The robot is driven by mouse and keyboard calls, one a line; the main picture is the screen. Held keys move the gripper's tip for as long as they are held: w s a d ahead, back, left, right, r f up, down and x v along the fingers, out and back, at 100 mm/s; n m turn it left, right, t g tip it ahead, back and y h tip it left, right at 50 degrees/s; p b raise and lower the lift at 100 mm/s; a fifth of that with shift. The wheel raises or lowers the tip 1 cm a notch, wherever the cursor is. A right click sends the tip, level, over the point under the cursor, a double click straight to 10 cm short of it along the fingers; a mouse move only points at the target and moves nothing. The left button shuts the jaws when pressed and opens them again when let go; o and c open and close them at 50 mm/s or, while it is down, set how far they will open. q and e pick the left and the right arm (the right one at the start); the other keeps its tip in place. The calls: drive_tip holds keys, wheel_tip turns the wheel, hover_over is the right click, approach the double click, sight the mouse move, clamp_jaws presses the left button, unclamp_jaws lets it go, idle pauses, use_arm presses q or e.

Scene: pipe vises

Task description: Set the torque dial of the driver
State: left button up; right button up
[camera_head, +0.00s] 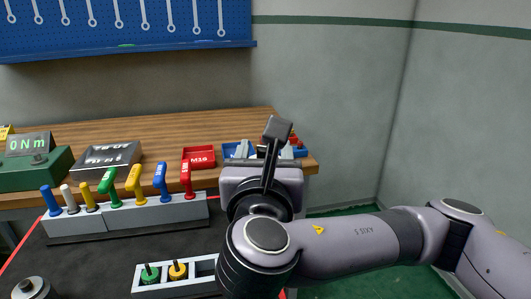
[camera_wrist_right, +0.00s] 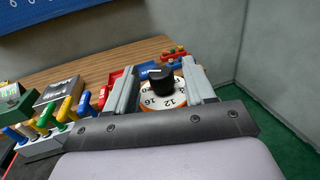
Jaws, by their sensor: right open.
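A white dial with an orange rim and dark numbers (camera_wrist_right: 178,101), 12 and 16 among them, shows in the right wrist view. A black knob (camera_wrist_right: 161,78) stands on its top. My right gripper (camera_wrist_right: 159,68) is open, with one grey finger on each side of the dial and knob; I cannot tell whether either finger touches. In the head view my right gripper (camera_head: 265,150) is over the right end of the wooden bench, and its own body hides the dial. My left gripper is not in view.
A green box (camera_head: 36,172) reading 0 Nm and a grey sign (camera_head: 107,157) stand on the bench left. A grey rack (camera_head: 130,220) holds several coloured handles. A red M10 tray (camera_head: 199,157) is left of my gripper. Bare floor lies right of the bench.

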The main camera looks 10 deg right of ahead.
drive_tip(key=shift+w+d, duration=0.2)
drive_tip(key=shift+w, duration=0.45)
drive_tip(key=shift+w+d, duration=0.1)
drive_tip(key=shift+w, duration=0.2)
drive_tip(key=c, duration=0.9)
